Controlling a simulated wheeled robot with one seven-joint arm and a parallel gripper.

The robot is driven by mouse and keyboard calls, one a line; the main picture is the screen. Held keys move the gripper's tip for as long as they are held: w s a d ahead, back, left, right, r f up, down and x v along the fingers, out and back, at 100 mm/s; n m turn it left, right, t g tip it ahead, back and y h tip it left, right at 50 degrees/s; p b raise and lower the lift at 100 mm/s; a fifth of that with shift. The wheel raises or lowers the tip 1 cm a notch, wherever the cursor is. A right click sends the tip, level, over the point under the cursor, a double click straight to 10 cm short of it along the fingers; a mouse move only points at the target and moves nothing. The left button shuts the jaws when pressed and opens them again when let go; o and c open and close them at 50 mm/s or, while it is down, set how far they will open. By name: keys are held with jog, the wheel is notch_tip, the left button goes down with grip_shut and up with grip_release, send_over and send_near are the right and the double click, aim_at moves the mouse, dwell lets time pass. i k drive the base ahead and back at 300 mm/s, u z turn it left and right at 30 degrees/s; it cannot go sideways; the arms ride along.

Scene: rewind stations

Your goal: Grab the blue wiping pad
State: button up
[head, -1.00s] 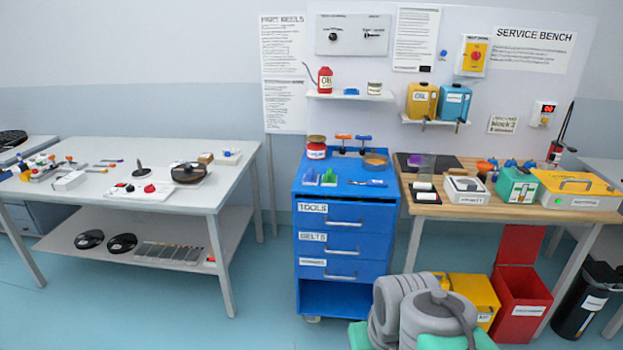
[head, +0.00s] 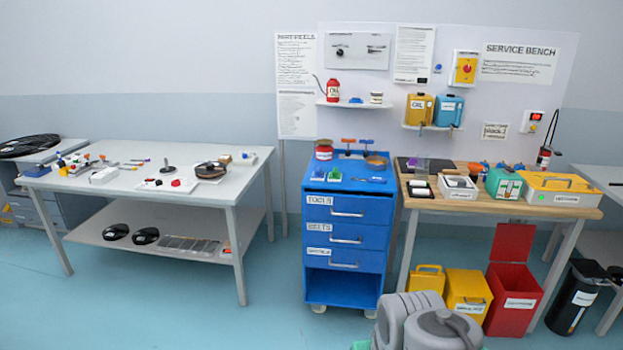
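A small blue block (head: 356,100) lies on the upper wall shelf, between a red oil can and a small white tub. Another small blue piece (head: 318,174) lies on top of the blue tool cart, beside a green one (head: 334,175). Both are too small to tell which is the wiping pad. My gripper is not in view; only grey rounded links of my arm show at the bottom, right of centre.
The blue cart (head: 346,235) stands between a grey table (head: 125,182) on the left and the wooden service bench (head: 470,203) on the right. Yellow bins (head: 467,290) and a red bin (head: 512,300) stand below the bench. Open floor lies in front of the table.

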aim_at(317, 175)
jog(key=u, duration=0.6)
jog(key=i, duration=0.8)
jog(key=u, duration=0.6)
jog(key=i, duration=1.1)
jog(key=z, duration=0.85)
jog(key=i, duration=1.15)
jog(key=z, duration=0.25)
